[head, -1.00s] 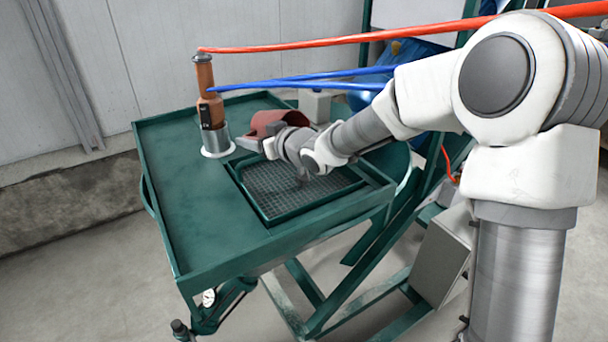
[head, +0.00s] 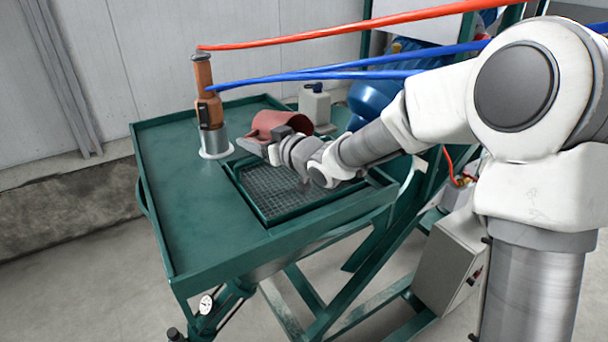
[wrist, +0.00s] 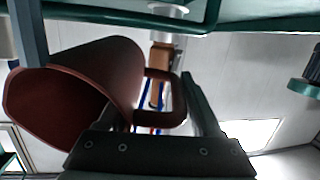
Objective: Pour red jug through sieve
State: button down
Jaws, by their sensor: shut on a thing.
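The red jug (head: 287,122) is above the rear of the green table's recess, just behind the end of my arm. It is tilted over on its side. In the wrist view the jug (wrist: 95,75) shows its wide open mouth at the lower left and its handle (wrist: 172,98) on the right. My gripper (head: 262,147) is shut on the jug, at its handle side; the exact contact is partly hidden. The dark mesh sieve (head: 275,190) lies in the framed recess below the gripper. No stream of liquid shows.
An orange-brown spray unit (head: 206,90) stands on a metal base left of the jug, with red and blue hoses running right. A white canister (head: 315,103) stands behind the jug. The green table (head: 195,225) is bare at left and front.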

jog(key=shift+s+d+r+t+y+b, duration=0.2)
jog(key=shift+r+t+y+b, duration=0.25)
jog(key=shift+b, duration=1.25)
jog(key=a+g+h+p, duration=0.1)
jog(key=p, duration=0.3)
jog(key=w+g+h+p, duration=0.1)
jog(key=p, duration=0.4)
jog(key=shift+w+a+r+p, duration=0.25)
jog(key=shift+a+r+p, duration=0.05)
jog(key=shift+a, duration=0.05)
jog(key=shift+g+h+p, duration=0.35)
jog(key=shift+p, duration=0.35)
jog(key=shift+f, duration=0.5)
jog(key=shift+r, duration=0.1)
jog(key=p, duration=0.2)
jog(key=shift+r+g+h+p, duration=0.25)
jog(key=shift+g+h+p, duration=0.05)
jog(key=shift+g+p, duration=0.1)
jog(key=g+h+p, duration=0.1)
jog(key=p, duration=0.4)
jog(key=g+h+p, duration=0.1)
jog(key=p, duration=0.5)
jog(key=shift+r+h, duration=0.3)
jog(key=shift+h, duration=0.1)
